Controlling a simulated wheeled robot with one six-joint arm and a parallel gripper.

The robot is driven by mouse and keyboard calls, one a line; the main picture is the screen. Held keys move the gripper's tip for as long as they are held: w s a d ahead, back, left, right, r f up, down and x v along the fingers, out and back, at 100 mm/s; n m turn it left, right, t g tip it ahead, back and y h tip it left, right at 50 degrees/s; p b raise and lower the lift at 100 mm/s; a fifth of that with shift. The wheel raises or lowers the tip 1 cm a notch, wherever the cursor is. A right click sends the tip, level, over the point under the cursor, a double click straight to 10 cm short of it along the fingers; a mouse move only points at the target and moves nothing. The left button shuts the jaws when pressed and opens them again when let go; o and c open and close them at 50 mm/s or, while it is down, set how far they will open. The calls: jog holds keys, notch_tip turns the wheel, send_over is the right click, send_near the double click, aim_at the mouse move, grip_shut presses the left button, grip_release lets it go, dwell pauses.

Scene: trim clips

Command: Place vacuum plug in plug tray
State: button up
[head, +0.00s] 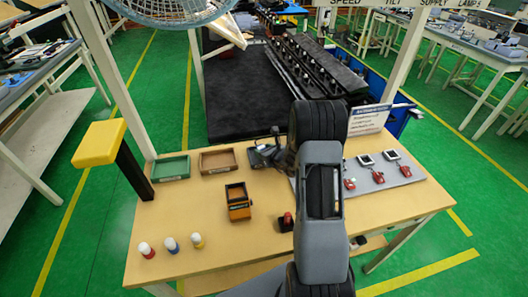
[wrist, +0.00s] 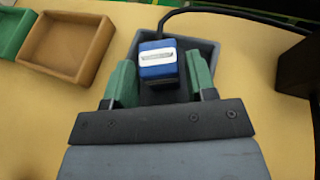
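In the wrist view a blue block with a white slotted face (wrist: 157,58) sits at the grey tray (wrist: 207,50). It looks like a plug with a black cable (wrist: 220,10) behind it, but I cannot tell for sure that it is the vacuum plug. My gripper (wrist: 161,74) has its green fingers apart, one on each side of the block. A narrow gap shows at the right finger; contact on the left is unclear. In the head view the grey tray (head: 262,156) stands left of my arm, which hides my gripper.
A brown tray (wrist: 44,48) and a green tray (head: 171,168) stand to the left. Red-handled items (head: 377,176) lie on a grey board at right.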

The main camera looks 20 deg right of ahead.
jog(key=shift+o, duration=0.9)
jog(key=shift+r, duration=0.2)
jog(key=b+v, duration=0.2)
jog(key=v, duration=1)
